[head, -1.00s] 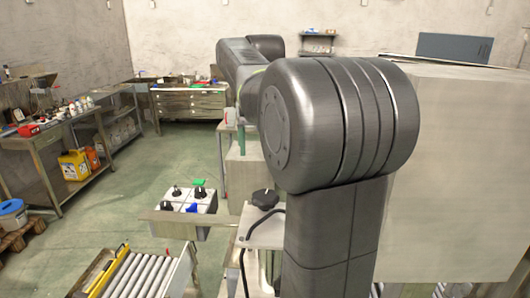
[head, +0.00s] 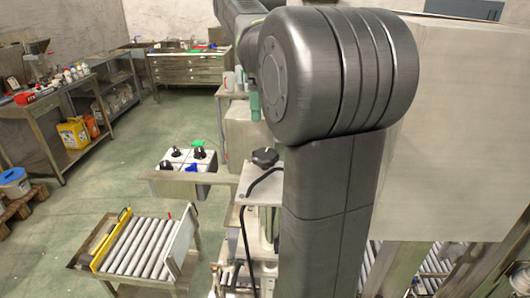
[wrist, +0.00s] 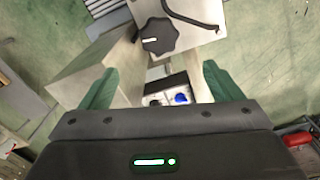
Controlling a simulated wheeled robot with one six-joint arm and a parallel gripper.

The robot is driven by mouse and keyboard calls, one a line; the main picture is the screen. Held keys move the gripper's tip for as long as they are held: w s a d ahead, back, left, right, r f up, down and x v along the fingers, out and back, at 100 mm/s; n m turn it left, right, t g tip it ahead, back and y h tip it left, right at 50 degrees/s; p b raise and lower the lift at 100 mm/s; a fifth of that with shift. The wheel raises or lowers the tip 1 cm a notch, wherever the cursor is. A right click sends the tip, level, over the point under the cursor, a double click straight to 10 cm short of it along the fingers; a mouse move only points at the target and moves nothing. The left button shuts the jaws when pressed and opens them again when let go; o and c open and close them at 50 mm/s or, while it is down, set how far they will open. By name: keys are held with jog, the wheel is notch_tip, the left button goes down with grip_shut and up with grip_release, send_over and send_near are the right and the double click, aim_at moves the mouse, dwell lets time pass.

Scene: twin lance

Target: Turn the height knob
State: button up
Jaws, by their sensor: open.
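A black lobed knob (head: 265,157) sits on top of a pale metal column at the centre of the head view. In the wrist view the knob (wrist: 159,36) shows from above, with a white mark on its top. A white control box (head: 186,161) with several black knobs, a blue one and a green button stands to its left.
A black cable (head: 243,225) hangs from the knob's column. A roller conveyor (head: 140,245) stands at the lower left. A large pale cabinet (head: 460,130) fills the right. Workbenches (head: 60,110) line the left wall, and green floor lies open between.

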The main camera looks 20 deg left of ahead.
aim_at(265, 153)
notch_tip(265, 153, down, 14)
jog(key=m+b, duration=0.3)
jog(key=m, duration=3.1)
jog(key=shift+w+r+m, duration=0.1)
jog(key=shift+m, duration=0.3)
jog(key=c, duration=1)
